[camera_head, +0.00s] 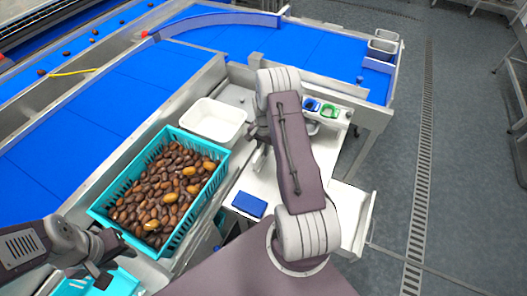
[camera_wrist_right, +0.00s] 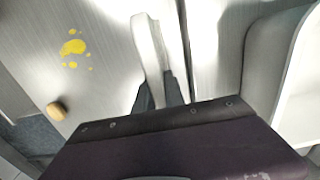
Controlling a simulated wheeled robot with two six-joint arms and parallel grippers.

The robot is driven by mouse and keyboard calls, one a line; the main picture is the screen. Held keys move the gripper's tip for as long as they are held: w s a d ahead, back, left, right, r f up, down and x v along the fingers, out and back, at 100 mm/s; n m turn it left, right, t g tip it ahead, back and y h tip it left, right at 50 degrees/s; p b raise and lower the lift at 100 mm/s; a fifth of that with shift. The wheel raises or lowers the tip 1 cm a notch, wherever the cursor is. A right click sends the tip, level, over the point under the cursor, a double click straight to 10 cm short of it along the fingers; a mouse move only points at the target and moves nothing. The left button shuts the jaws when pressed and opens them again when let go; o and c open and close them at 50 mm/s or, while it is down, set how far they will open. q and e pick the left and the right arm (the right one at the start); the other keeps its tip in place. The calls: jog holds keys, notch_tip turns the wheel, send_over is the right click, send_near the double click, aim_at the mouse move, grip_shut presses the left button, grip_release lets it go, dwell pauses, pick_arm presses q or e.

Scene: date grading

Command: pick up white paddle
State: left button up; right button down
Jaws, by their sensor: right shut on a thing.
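In the right wrist view, the white paddle (camera_wrist_right: 149,45) is a narrow pale piece standing out from between the dark fingers of my right gripper (camera_wrist_right: 160,92). The gripper is shut on it. In the head view, my right gripper (camera_head: 257,135) is over the steel bench beside the white tray, and my arm hides much of that spot. I cannot make out the paddle there. My left gripper (camera_head: 103,262) is at the lower left, by the near corner of the teal crate, with its fingers apart and nothing visible between them.
A teal crate (camera_head: 97,211) full of brown dates stands left of a white tray (camera_head: 237,107). A blue pad (camera_head: 249,205) lies on the bench. Blue and green items (camera_head: 329,111) sit at the right end. The right wrist view shows a yellow spill (camera_wrist_right: 73,47) and a lone date (camera_wrist_right: 57,110).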

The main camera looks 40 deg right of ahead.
jog(key=r, duration=0.2)
jog(key=d+r, duration=0.1)
jog(key=r, duration=0.1)
jog(key=shift+d+r+b, duration=0.1)
jog(key=shift+r+b, duration=0.2)
jog(key=shift+b, duration=0.1)
jog(key=d+r, duration=0.6)
jog(key=d, duration=0.4)
jog(key=shift+w+d+r+b, duration=0.15)
jog(key=shift+w+d+b, duration=0.1)
jog(key=shift+b, duration=0.2)
